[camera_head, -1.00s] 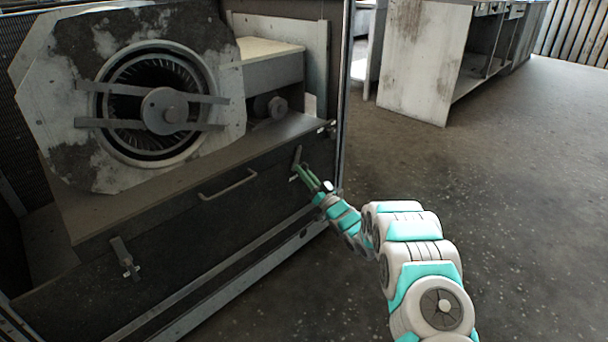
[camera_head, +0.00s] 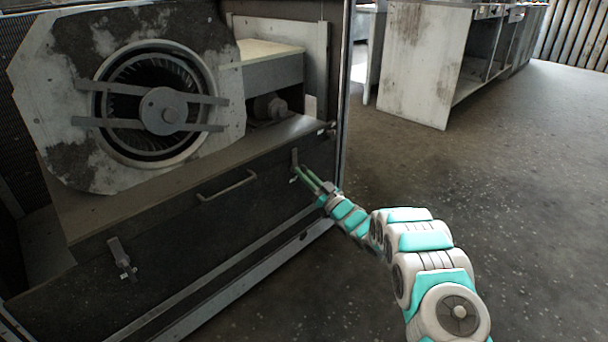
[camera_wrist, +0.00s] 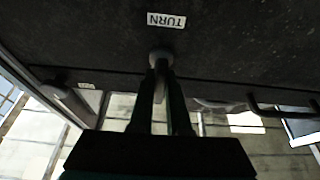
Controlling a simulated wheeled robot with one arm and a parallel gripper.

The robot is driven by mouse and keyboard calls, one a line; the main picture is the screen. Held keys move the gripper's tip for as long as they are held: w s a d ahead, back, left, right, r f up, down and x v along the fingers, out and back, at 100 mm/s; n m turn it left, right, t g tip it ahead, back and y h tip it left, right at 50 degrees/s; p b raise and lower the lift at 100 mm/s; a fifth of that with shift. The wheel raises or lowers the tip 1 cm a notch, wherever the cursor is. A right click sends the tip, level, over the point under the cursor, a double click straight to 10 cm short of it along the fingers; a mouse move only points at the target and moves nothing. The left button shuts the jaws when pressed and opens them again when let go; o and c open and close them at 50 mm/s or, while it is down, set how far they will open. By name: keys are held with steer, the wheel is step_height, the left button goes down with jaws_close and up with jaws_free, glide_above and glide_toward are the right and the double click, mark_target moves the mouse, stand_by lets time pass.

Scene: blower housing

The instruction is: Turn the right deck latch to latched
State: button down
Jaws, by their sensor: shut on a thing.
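The right deck latch (camera_head: 294,158) is a small grey lever near the upper right end of the dark deck front. In the head view its upper part stands almost upright above my fingers. My gripper (camera_head: 304,175) reaches it from the lower right with its green fingers. In the wrist view my gripper (camera_wrist: 161,85) is shut on the latch, whose rounded grey end (camera_wrist: 160,56) shows between the dark fingertips. The fingers hide the rest of the latch.
A left latch (camera_head: 122,258) and a bar handle (camera_head: 228,185) are on the same dark front panel (camera_head: 190,235). The blower (camera_head: 160,105) stands above on the deck. The floor (camera_head: 530,190) to the right is clear up to a worn cabinet (camera_head: 412,65).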

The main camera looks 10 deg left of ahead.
steer(key=c, duration=0.9)
jaws_free()
steer(key=v, duration=0.7)
steer(key=shift+s+d+f+p, duration=0.2)
steer(key=shift+d+f+p, duration=0.05)
steer(key=shift+d+p, duration=0.05)
steer(key=shift+w+r, duration=0.1)
